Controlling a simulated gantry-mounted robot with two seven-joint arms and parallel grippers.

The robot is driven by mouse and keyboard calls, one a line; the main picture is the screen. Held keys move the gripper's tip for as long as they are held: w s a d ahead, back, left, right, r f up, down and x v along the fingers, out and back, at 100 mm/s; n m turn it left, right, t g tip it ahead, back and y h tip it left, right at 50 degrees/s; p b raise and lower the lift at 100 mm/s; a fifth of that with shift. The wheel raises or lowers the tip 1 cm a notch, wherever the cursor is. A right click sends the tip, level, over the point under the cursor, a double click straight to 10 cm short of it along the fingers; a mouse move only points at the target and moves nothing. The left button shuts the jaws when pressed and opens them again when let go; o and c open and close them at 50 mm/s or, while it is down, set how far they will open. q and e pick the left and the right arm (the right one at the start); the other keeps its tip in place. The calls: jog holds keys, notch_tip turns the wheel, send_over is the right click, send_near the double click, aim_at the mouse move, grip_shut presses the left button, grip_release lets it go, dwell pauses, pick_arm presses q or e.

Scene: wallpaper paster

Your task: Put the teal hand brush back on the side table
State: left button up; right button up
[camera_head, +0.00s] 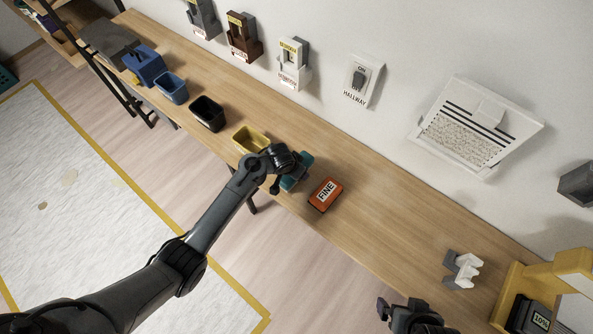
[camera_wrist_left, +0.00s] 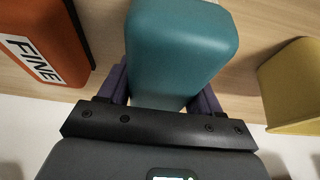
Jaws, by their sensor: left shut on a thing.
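The teal hand brush (camera_head: 298,173) is over the long wooden table, between the yellow bin and the orange FINE block. My left gripper (camera_head: 283,182) is shut on it, and the wrist and fingers hide part of it. In the left wrist view the teal brush (camera_wrist_left: 180,45) sits between the two purple-grey fingers of the left gripper (camera_wrist_left: 163,92). I cannot tell whether the brush touches the wooden tabletop (camera_head: 375,225). My right gripper (camera_head: 405,314) is at the bottom edge of the head view, near the table's front edge, and its jaw opening is unclear.
The orange FINE block (camera_head: 325,194) lies just right of the brush. The yellow bin (camera_head: 250,139), a black bin (camera_head: 207,113) and a blue bin (camera_head: 171,87) stand to the left. A grey-white piece (camera_head: 461,270) is at the right. The tabletop between it and the block is clear.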

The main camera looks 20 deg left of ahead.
pick_arm(q)
jog(key=shift+f, duration=0.45)
jog(key=shift+f, duration=0.15)
jog(key=shift+f, duration=0.1)
jog(key=o, duration=1.1)
